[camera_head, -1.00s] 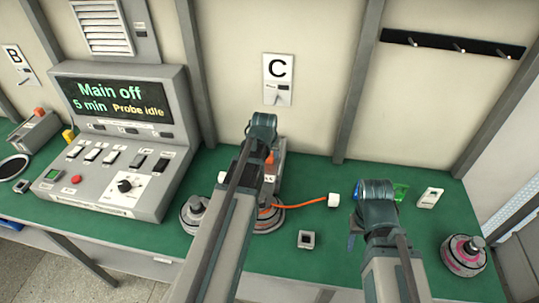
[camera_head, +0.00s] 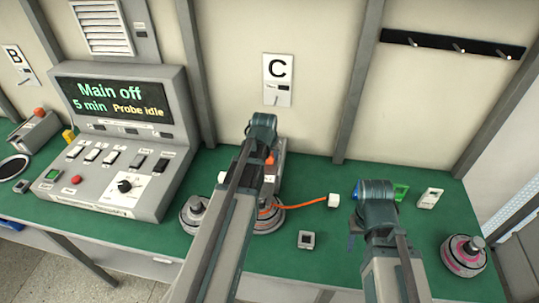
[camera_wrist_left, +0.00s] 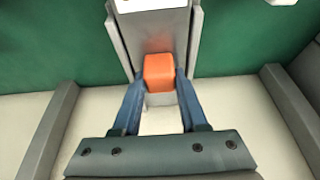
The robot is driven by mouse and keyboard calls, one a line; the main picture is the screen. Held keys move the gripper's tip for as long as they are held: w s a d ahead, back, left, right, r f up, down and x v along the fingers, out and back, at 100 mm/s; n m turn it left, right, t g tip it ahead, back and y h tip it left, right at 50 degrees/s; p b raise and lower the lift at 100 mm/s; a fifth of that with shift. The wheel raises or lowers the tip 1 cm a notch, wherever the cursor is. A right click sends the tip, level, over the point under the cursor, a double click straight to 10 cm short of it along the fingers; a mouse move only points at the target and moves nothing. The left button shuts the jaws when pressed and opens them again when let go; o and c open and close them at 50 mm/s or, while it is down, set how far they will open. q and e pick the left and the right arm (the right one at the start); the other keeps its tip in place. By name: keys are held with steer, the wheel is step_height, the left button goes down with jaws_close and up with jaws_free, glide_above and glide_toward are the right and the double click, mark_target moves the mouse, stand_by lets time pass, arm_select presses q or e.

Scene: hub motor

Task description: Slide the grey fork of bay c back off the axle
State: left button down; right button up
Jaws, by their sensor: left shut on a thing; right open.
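Below the C sign (camera_head: 278,79), the grey fork of bay c is partly hidden behind my left arm in the head view. The left wrist view shows a grey channel-shaped body (camera_wrist_left: 157,30), which looks like this fork, with an orange block (camera_wrist_left: 158,73) on it. My left gripper (camera_wrist_left: 159,85) is shut on the orange block, one blue finger on each side. A hub motor (camera_head: 268,219) with an orange cable sits below it, mostly covered by my arm. Its axle is hidden. My right gripper (camera_head: 357,228) is open, to the right above the bench.
The control console (camera_head: 110,150) reads "Main off". A grey hub (camera_head: 193,213) stands left of my left arm, and a pink-marked hub (camera_head: 465,254) at far right. A white plug (camera_head: 333,200), a small grey square part (camera_head: 305,240) and a white plate (camera_head: 430,198) lie on the green bench.

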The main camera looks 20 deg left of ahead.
stand_by(0.3)
arm_select(q)
steer(key=w, duration=0.2)
steer(key=w+a, duration=0.1)
steer(key=w, duration=0.4)
steer(key=shift+w+a, duration=0.15)
steer(key=shift+a, duration=0.25)
steer(key=c, duration=0.7)
jaws_free()
steer(key=shift+r, duration=0.1)
steer(key=p+v, duration=1.2)
steer(key=v, duration=0.1)
steer(key=shift+s+r+p, duration=0.25)
steer(key=shift+p, duration=0.1)
